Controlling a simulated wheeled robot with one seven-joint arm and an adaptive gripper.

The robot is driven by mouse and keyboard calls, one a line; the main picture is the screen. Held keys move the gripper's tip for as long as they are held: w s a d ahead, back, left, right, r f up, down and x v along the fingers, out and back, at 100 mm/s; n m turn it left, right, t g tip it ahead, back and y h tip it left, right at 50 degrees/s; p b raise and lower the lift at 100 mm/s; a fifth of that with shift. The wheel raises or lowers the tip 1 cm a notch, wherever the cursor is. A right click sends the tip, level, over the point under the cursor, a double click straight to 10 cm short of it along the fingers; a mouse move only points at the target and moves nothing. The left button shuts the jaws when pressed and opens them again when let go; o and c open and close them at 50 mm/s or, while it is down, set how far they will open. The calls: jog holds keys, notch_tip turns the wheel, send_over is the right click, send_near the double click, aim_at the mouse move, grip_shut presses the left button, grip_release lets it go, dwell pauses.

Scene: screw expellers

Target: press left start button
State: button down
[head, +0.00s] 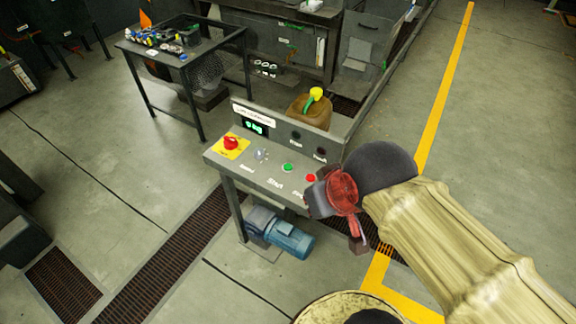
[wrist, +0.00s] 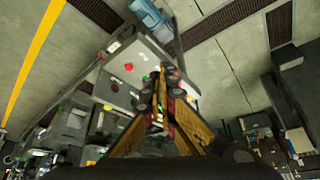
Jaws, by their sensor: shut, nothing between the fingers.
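The control panel (head: 258,172) stands in the middle of the head view, with a sloped grey top. A green button (head: 287,167) sits on it, labelled like start. A red button (head: 310,177) is just right of it, close to my gripper. My gripper (head: 318,196) is at the panel's right front edge, shut and empty. In the wrist view the panel (wrist: 118,88) appears turned around, with the red button (wrist: 129,67) in plain sight. My gripper's fingers (wrist: 163,80) point toward the panel and cover part of it. I cannot tell contact with any button.
A red knob (head: 231,142) on a yellow plate and a small display (head: 255,127) are on the panel's left. A blue motor (head: 285,238) is below. A brown container (head: 310,112) with a yellow top stands behind. A dark table (head: 210,45) is at the back left.

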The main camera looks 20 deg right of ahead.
jog(key=w+d+f+n+g+h+p, duration=0.1)
jog(key=w+d+f+g+h+p, duration=0.1)
jog(key=w+d+f+p, duration=0.35)
jog(key=w+d+f+n+g+h+p, duration=0.1)
jog(key=w+d+f+p, duration=0.25)
jog(key=w+d, duration=0.4)
jog(key=n+t+y+p, duration=0.2)
jog(key=n+t+y, duration=0.4)
jog(key=n, duration=0.5)
send_over(286, 168)
jog(key=shift+f, duration=1.8)
notch_tip(286, 168, down, 9)
jog(key=b, duration=0.8)
